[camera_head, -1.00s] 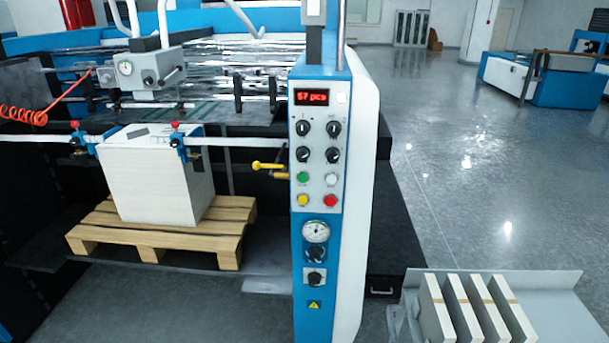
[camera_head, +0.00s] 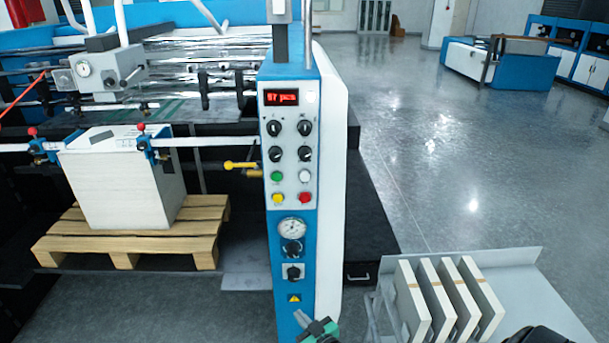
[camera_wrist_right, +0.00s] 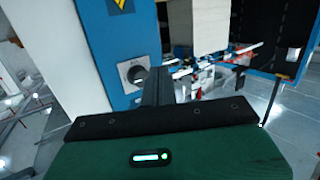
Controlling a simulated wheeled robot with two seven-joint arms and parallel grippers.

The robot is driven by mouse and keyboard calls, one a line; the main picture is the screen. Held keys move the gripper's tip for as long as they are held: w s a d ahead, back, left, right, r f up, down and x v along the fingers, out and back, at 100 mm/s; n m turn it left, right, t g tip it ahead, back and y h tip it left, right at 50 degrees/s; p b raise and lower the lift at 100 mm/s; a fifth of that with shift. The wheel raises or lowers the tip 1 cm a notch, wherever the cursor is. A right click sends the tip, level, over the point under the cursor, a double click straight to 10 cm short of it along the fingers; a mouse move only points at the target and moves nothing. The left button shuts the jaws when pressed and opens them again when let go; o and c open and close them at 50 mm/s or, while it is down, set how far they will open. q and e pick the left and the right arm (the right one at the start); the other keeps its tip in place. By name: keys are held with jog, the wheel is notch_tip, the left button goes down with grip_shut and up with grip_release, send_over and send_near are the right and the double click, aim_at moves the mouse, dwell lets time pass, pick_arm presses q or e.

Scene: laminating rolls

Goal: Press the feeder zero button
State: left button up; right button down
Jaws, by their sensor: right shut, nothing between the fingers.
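The blue feeder control column (camera_head: 325,230) stands in the middle of the head view. Its grey panel (camera_head: 291,185) has a red display (camera_head: 281,97) reading "57 pcs", black knobs, and green (camera_head: 277,177), white (camera_head: 305,176), yellow (camera_head: 278,199) and red (camera_head: 305,198) buttons. The labels are too small to tell which is zero. My right gripper (camera_head: 304,318) is shut and empty, low in front of the column and below the panel. In the right wrist view its fingers (camera_wrist_right: 156,86) overlap the column's lower knob plate (camera_wrist_right: 132,72); contact cannot be told. My left gripper is out of view.
A paper stack (camera_head: 110,190) sits on a wooden pallet (camera_head: 130,243) left of the column. A yellow lever (camera_head: 240,166) sticks out beside the panel. A grey table (camera_head: 510,300) with several upright blocks (camera_head: 440,300) stands at lower right. Open floor lies beyond.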

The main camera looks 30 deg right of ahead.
aim_at(305, 176)
notch_tip(305, 176, up, 38)
jog(key=s+d+t+p, duration=0.1)
jog(key=t+p, duration=0.1)
jog(key=t, duration=0.7)
jog(key=shift+d+m+h, duration=0.3)
jog(key=shift+d, duration=0.05)
jog(key=shift+w+r, duration=0.1)
jog(key=shift+w+d+b, duration=0.45)
jog(key=shift+w+d, duration=0.3)
jog(key=shift+w, duration=0.5)
jog(key=shift+w+d+b, duration=0.4)
jog(key=shift+w+d, duration=0.4)
jog(key=shift+w, duration=0.4)
jog(key=shift+w+d+b, duration=0.45)
jog(key=shift+w+d, duration=0.3)
jog(key=shift+w, duration=0.5)
jog(key=shift+w+d, duration=0.2)
jog(key=shift+w, duration=0.15)
